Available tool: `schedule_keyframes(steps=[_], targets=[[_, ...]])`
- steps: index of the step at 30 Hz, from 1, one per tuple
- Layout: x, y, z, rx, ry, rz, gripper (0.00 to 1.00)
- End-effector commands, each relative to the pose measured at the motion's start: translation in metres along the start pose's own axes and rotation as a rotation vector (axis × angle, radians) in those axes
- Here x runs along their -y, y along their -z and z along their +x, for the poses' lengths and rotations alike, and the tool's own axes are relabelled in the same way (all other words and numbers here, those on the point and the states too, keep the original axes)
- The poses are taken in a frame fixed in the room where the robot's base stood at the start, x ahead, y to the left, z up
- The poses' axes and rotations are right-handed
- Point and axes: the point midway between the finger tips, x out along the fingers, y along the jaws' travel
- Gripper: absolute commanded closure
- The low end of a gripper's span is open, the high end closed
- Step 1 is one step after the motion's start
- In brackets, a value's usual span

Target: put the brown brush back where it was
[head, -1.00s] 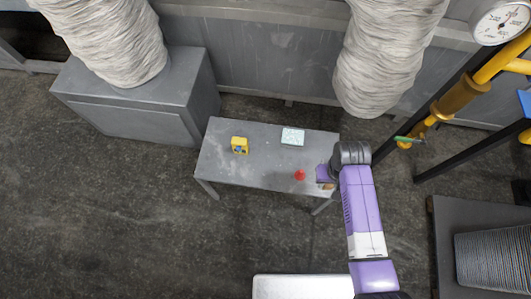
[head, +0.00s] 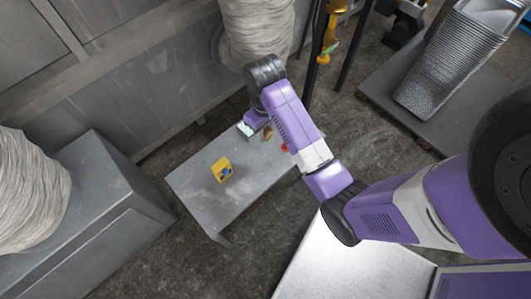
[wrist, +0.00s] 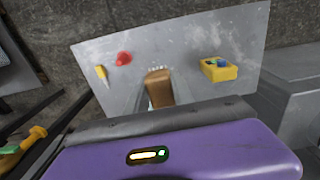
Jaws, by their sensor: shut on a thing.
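The brown brush (wrist: 158,88) is between the jaws of my gripper (wrist: 159,103), which is shut on it, in the wrist view. Its brown end points away from the wrist, with a few pale bits at its tip. In the head view the brush (head: 267,132) shows as a small brown patch beside my gripper, over the far part of the grey table (head: 205,198). My wrist hides much of it. I cannot tell whether the brush touches the tabletop.
A yellow box (head: 221,169) with blue in it stands on the table. A red thing (wrist: 123,58) and a small yellow-handled tool (wrist: 102,75) lie together. The near table part is bare.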

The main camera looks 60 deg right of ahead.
Motion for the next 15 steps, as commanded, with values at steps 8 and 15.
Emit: schedule_keyframes(steps=[8,15], targets=[[-0.011,-0.007,0.032,0.006,0.002,0.018,1.0],[-0.011,-0.006,0.092,0.005,0.002,0.018,1.0]])
